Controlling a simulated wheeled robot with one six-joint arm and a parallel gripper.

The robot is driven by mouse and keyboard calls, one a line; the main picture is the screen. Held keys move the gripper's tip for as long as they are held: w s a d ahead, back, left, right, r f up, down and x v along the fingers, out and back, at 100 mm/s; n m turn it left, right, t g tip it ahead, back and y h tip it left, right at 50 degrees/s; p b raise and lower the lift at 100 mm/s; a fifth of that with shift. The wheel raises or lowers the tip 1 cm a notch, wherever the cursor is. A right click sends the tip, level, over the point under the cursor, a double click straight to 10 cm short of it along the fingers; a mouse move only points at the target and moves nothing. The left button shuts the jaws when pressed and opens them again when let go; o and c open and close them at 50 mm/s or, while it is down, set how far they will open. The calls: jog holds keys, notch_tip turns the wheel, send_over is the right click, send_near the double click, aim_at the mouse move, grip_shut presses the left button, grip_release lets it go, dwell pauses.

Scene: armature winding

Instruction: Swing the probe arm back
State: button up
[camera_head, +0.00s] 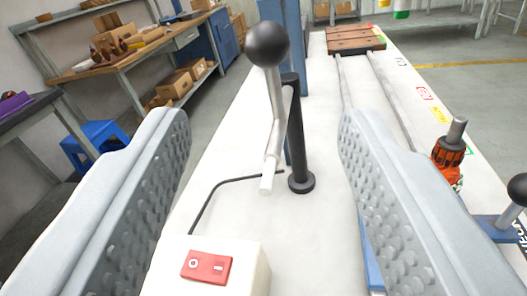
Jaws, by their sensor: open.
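My gripper (262,140) is open and empty, with one ridged grey jaw at the left and one at the right. Between the jaws, farther off, stands a light metal crank lever (277,110) with a black ball knob (267,44) on top. It is beside a black upright post (298,140) with a round foot on the white machine bed (235,190). The jaws do not appear to touch the lever or the knob. I cannot tell for sure whether this lever is the probe arm.
A white box with a red switch (207,266) is close at the bottom. An orange armature (449,155) and another black knob (518,189) are at the right. Rails run to a wooden block (354,40). A blue column (284,25) rises behind the lever. A workbench (150,50) stands at the left.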

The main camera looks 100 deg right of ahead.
jog(key=shift+v, duration=2)
jog(key=s+a+r+n+t+y, duration=0.2)
jog(key=s+a+n+t+y, duration=0.3)
jog(key=s+a+n+t, duration=0.3)
jog(key=s+a+r+n+t+y, duration=0.3)
jog(key=s+a+n+t+y, duration=0.3)
jog(key=s, duration=1.1)
jog(key=s+a+r+n+t+y, duration=0.3)
jog(key=s+a+n+t+y, duration=0.2)
jog(key=s+a+n+t, duration=0.4)
jog(key=s+n, duration=0.1)
jog(key=s, duration=0.3)
jog(key=shift+a+t+y, duration=0.3)
jog(key=shift+t+y, duration=0.1)
